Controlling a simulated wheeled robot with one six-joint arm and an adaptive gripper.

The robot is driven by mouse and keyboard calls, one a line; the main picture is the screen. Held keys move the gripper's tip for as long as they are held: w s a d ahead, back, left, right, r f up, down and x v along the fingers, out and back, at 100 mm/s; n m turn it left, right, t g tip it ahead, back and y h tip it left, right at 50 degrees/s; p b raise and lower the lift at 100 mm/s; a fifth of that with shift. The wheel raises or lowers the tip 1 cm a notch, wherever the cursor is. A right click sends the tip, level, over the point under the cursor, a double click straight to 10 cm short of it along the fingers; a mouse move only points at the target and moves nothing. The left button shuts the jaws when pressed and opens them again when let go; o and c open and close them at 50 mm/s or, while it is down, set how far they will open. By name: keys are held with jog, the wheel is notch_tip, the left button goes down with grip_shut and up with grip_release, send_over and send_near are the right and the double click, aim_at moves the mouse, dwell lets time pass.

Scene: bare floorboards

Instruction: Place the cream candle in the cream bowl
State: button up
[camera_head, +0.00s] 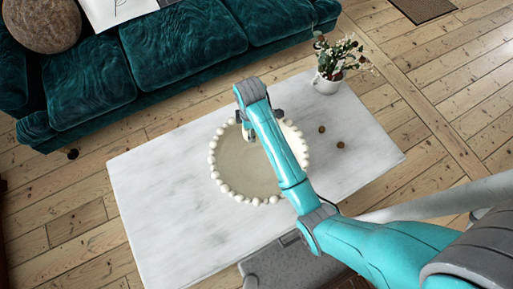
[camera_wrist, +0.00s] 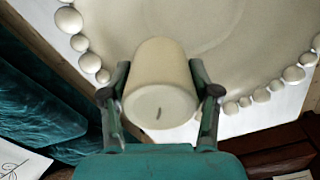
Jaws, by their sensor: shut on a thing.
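The cream candle (camera_wrist: 160,95) is a short cylinder with a dark wick mark, seen in the wrist view between the two fingers of my gripper (camera_wrist: 160,78). My gripper is shut on its sides. The cream bowl (camera_head: 232,168) is wide and round with a rim of white beads, and sits on the marble table. It also fills the upper part of the wrist view (camera_wrist: 235,50). In the head view my gripper (camera_head: 248,130) is over the bowl's far part, and my arm covers some of its right side. I cannot tell how high the candle is above the bowl.
The white marble table (camera_head: 150,200) has free room left of the bowl. Two small brown things (camera_head: 322,129) lie to the bowl's right. A white vase with flowers (camera_head: 327,83) stands at the far right corner. A teal sofa (camera_head: 180,45) is behind the table.

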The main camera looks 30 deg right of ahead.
jog(key=s+f+n, duration=0.5)
jog(key=s+n, duration=0.1)
jog(key=s, duration=0.1)
send_near(259, 164)
jog(key=shift+n, duration=0.3)
jog(key=shift+w+f, duration=0.15)
jog(key=shift+f, duration=2.7)
jog(key=shift+f, duration=0.1)
jog(key=o, duration=1.3)
notch_tip(259, 164, up, 12)
